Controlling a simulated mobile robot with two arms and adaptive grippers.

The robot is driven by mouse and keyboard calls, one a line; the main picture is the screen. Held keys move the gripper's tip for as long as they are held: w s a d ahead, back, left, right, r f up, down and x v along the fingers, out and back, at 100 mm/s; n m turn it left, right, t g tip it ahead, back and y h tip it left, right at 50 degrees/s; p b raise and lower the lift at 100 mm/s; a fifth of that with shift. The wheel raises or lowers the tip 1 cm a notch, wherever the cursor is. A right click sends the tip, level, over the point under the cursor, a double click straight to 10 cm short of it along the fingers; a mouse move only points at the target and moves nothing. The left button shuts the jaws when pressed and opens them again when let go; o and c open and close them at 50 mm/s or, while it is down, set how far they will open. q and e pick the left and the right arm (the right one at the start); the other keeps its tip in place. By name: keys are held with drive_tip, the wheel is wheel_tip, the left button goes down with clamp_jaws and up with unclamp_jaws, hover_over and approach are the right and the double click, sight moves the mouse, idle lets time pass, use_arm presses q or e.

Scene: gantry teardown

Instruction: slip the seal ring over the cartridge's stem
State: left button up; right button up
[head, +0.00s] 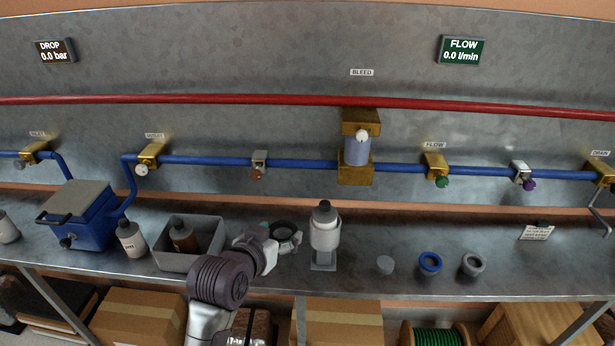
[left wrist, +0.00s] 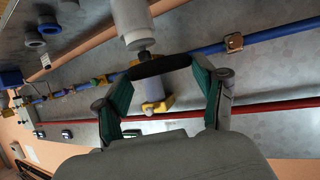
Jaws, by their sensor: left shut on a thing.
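The seal ring, a black ring (head: 283,228), is held by my left gripper (head: 284,240), whose fingers are shut on it. In the left wrist view the ring (left wrist: 160,65) shows nearly edge-on between the green-padded fingers (left wrist: 163,92). In the left wrist view, the stem (left wrist: 146,54) appears close to the ring's edge. My right gripper is not in view.
A grey bin (head: 190,262) with a brown bottle stands left of my arm, beside a white bottle (head: 131,239) and blue box (head: 78,218). Blue pipe runs behind; bench between is clear.

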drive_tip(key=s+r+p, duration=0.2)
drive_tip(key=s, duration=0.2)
use_arm(q)
drive_tip(key=w+d+m+h, duration=0.1)
drive_tip(key=w+d, duration=0.1)
drive_tip(key=w, duration=0.2)
drive_tip(key=w+d+r+m+g+h, duration=0.1)
drive_tip(key=w+d, duration=0.2)
drive_tip(key=w, duration=0.2)
drive_tip(key=w+d+r+m+h, duration=0.1)
drive_tip(key=w+d, duration=0.2)
drive_tip(key=w, duration=0.1)
drive_tip(key=shift+w+d+r+g+b, duration=0.2)
drive_tip(key=shift+w+g+b, duration=0.1)
drive_tip(key=shift+w+g, duration=0.1)
drive_tip(key=shift+f+b, duration=0.35)
wheel_tip(320, 180, down, 3)
drive_tip(key=b, duration=0.2)
drive_tip(key=shift+s+r+b, duration=0.1)
drive_tip(key=shift+r+b, duration=0.05)
drive_tip(key=shift+b, duration=0.15)
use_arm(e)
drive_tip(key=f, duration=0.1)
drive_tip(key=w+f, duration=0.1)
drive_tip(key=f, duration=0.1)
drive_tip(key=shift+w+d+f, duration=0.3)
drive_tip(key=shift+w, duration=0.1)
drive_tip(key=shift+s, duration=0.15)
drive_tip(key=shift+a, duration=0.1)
